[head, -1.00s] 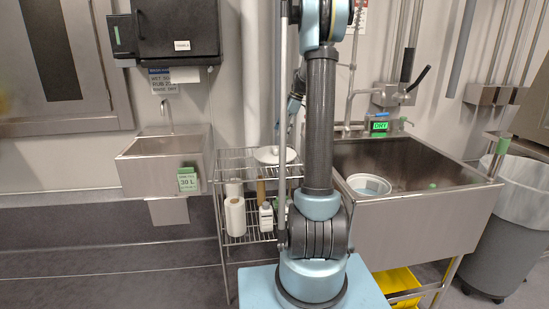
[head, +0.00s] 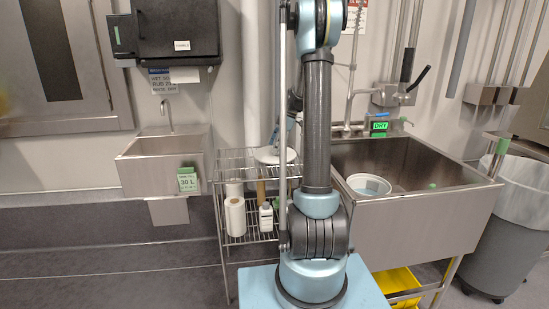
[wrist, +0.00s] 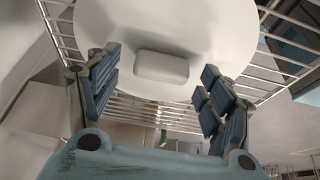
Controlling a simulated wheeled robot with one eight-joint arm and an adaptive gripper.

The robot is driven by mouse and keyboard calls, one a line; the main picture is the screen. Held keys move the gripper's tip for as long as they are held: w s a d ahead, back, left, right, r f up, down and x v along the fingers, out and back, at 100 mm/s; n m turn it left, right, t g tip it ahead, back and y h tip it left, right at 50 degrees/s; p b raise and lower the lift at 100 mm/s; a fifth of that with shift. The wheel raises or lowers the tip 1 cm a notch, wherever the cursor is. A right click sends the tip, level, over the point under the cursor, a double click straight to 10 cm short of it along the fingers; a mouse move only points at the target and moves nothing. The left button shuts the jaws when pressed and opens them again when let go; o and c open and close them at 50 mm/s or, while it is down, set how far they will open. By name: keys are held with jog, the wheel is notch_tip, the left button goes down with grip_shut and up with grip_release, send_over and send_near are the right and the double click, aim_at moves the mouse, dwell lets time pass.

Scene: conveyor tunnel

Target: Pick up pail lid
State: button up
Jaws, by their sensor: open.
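The pail lid (wrist: 205,40) is white and round, with a raised block-shaped handle (wrist: 162,68) at its middle. It lies on the top shelf of the wire rack, where it also shows in the head view (head: 270,156), partly hidden by my arm. My gripper (wrist: 162,95) is open, with one finger on each side of the handle and visible space between each finger and the handle. In the head view my gripper is mostly hidden behind my arm. A white pail (head: 368,186) sits in the large sink.
The wire rack (head: 236,166) holds a paper towel roll (head: 235,216) and a white bottle (head: 266,217) on its lower shelf. The large steel sink (head: 425,225) is to the right, a small hand sink (head: 150,165) to the left. A grey bin (head: 505,235) stands far right.

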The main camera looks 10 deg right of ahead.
jog(key=c, duration=1.2)
jog(key=shift+o, duration=0.2)
notch_tip(320, 180, up, 10)
jog(key=o, duration=0.5)
jog(key=c, duration=1)
